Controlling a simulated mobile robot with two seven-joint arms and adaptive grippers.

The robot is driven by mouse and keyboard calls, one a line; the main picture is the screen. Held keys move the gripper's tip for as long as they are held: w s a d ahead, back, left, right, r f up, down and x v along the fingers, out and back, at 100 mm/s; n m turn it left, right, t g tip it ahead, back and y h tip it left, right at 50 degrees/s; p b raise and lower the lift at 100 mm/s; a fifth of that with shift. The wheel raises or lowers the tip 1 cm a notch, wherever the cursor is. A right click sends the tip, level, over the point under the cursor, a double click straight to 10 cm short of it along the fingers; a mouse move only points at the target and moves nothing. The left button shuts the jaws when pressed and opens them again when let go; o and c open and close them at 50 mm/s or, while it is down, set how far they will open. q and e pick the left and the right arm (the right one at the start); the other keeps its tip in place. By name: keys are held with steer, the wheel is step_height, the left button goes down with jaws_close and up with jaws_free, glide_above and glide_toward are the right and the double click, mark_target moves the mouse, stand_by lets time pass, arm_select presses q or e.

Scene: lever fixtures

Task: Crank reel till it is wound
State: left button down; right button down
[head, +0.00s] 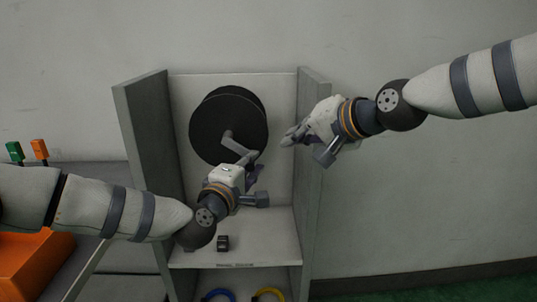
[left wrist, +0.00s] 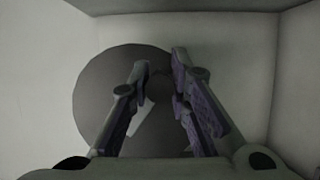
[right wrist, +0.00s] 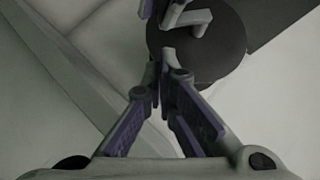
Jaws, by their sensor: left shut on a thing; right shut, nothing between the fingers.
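The reel (head: 213,115) is a large black disc mounted on the back panel of a grey open cabinet. Its grey crank (head: 234,145) comes out from the middle of the disc and runs down to the right. My left gripper (head: 253,164) is at the crank's outer end, shut on the crank handle. In the left wrist view the reel (left wrist: 95,95) lies behind the fingers, and the handle is mostly hidden between them. My right gripper (head: 288,138) is shut and empty, right of the reel. The reel also shows in the right wrist view (right wrist: 222,60).
The cabinet's side walls (head: 145,130) flank the reel closely. A small black item (head: 223,243) sits on the shelf below. A blue ring (head: 218,294) and a yellow ring (head: 268,293) lie lower. An orange bin (head: 30,262) and green and orange levers stand at left.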

arm_select(q)
steer(key=shift+f, duration=0.1)
arm_select(e)
steer(key=w+a+f, duration=0.3)
steer(key=a+f, duration=0.2)
steer(key=shift+a, duration=0.1)
arm_select(q)
steer(key=shift+s+d, duration=0.1)
arm_select(e)
steer(key=shift+a+f+y, duration=0.3)
steer(key=shift+a+f, duration=0.05)
steer(key=shift+f, duration=0.15)
arm_select(q)
steer(key=c, duration=1.5)
jaws_free()
arm_select(e)
steer(key=shift+a, duration=0.1)
